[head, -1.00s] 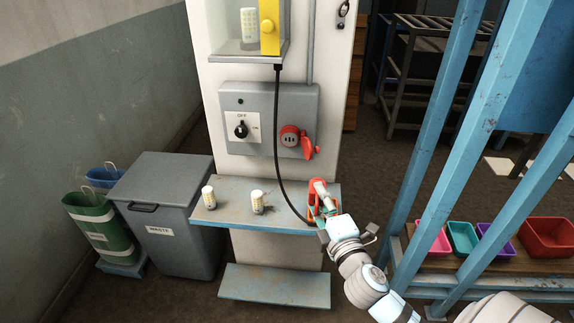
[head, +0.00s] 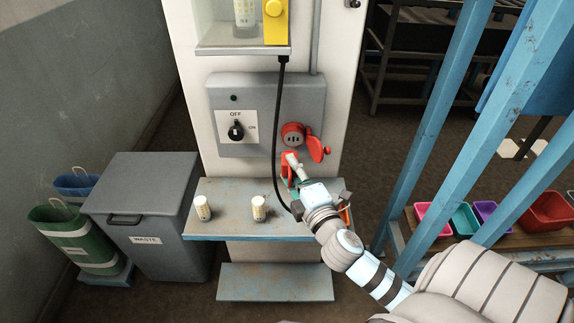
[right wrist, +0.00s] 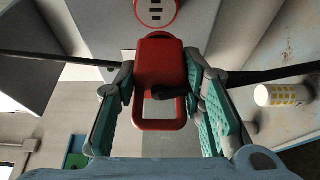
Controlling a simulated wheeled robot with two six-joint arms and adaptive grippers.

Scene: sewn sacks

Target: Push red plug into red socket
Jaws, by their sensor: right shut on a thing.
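The red plug (head: 287,168) is held in my right gripper (head: 298,181), just below the red socket (head: 293,135) and apart from it. In the right wrist view the plug (right wrist: 160,65) sits between the two teal-padded fingers (right wrist: 160,88), its red loop handle toward me. The socket (right wrist: 156,12) shows at the top edge with its dark slots facing me; the plug's front end is hidden. The socket's red lid (head: 318,149) hangs open on its right side. My left gripper is not in view.
A black cable (head: 276,130) hangs left of the plug. The grey panel (head: 265,90) carries a rotary switch (head: 236,130). Two small jars (head: 203,207) (head: 258,207) stand on the shelf (head: 235,190). Blue posts (head: 430,120) rise to the right of my arm.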

